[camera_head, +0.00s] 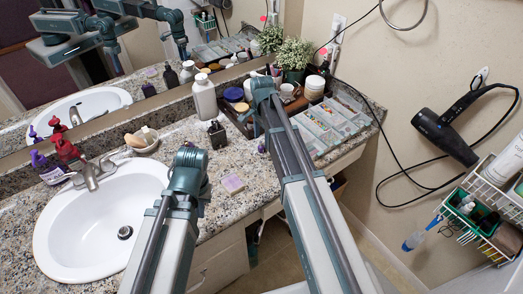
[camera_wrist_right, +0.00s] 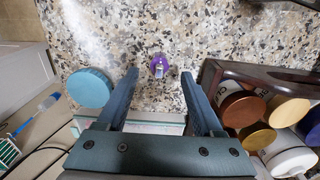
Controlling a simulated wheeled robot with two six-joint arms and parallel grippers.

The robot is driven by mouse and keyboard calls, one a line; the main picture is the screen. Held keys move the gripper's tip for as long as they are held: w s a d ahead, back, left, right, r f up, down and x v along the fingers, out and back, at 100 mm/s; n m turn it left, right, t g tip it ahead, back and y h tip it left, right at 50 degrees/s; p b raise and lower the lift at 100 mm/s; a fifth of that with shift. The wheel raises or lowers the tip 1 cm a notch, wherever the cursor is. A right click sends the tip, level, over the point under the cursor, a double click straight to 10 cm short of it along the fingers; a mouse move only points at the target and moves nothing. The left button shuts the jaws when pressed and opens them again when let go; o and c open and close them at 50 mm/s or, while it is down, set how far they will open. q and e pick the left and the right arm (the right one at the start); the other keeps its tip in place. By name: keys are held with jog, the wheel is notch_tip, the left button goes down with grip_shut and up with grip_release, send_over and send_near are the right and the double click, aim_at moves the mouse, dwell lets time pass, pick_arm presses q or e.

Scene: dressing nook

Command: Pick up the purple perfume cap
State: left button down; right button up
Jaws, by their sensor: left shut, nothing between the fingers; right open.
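The purple perfume cap (camera_wrist_right: 159,66) is a small round piece with a paler centre, on the speckled granite counter. In the right wrist view it lies between and just beyond the fingertips of my right gripper (camera_wrist_right: 160,78), which is open and empty. In the head view the cap (camera_head: 262,148) is a tiny purple spot beside the dark tray, just below my right gripper (camera_head: 257,128), whose fingers are mostly hidden by the arm. My left gripper (camera_head: 190,158) is shut and empty over the counter near the sink.
A dark tray (camera_wrist_right: 211,73) with several lidded jars is close to the right finger. A blue round lid (camera_wrist_right: 88,88) is left of the fingers.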

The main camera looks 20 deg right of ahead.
aim_at(262, 142)
pick_arm(q)
notch_tip(262, 142, down, 3)
jog(key=shift+f+b, duration=0.1)
jog(key=shift+b, duration=1)
pick_arm(e)
notch_tip(262, 142, down, 3)
jog(key=shift+s+a+f, duration=0.1)
jog(key=shift+c, duration=0.3)
grip_shut()
